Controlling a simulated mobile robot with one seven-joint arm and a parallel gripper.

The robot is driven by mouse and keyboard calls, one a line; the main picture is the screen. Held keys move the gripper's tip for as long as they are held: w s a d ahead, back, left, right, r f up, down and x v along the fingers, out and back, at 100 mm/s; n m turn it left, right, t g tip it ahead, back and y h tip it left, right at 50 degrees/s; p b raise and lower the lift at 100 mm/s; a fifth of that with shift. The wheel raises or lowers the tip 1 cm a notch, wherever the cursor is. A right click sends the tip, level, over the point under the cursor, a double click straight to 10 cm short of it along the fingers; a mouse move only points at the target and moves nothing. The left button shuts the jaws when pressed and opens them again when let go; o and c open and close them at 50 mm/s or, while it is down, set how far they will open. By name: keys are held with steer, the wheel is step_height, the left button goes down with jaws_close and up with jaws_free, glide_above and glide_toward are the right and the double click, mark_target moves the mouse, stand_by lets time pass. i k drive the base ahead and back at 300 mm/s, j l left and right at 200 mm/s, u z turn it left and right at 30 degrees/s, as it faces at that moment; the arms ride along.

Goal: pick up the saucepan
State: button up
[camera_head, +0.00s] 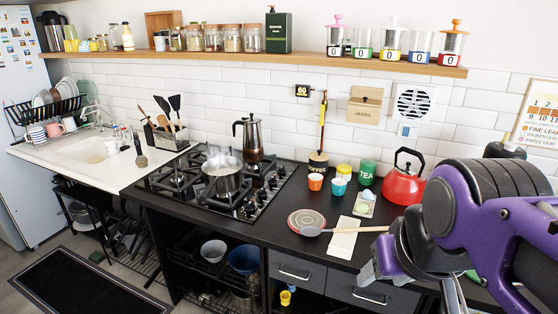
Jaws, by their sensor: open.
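The saucepan (222,184) is a small steel pan standing upright on a front burner of the black gas hob (177,200). Its inside looks pale, with faint steam above; which way its handle points is hard to tell. My gripper (410,280) is at the lower right, well to the right of the saucepan and apart from it. Its silver fingers are spread and nothing shows between them. Part of the gripper is hidden by my purple wrist.
A utensil rack (170,136) stands left.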

mark_target(217, 184)
steer(key=z, duration=1.3)
steer(key=j+z, duration=0.1)
steer(key=j, duration=0.3)
steer(key=k+j+z, duration=0.1)
steer(key=j, duration=0.3)
steer(key=k+j, duration=0.1)
steer(key=j, duration=0.5)
steer(key=k+j, duration=0.1)
steer(key=j, duration=1.15)
steer(key=k+j, duration=0.15)
steer(key=j, duration=0.45)
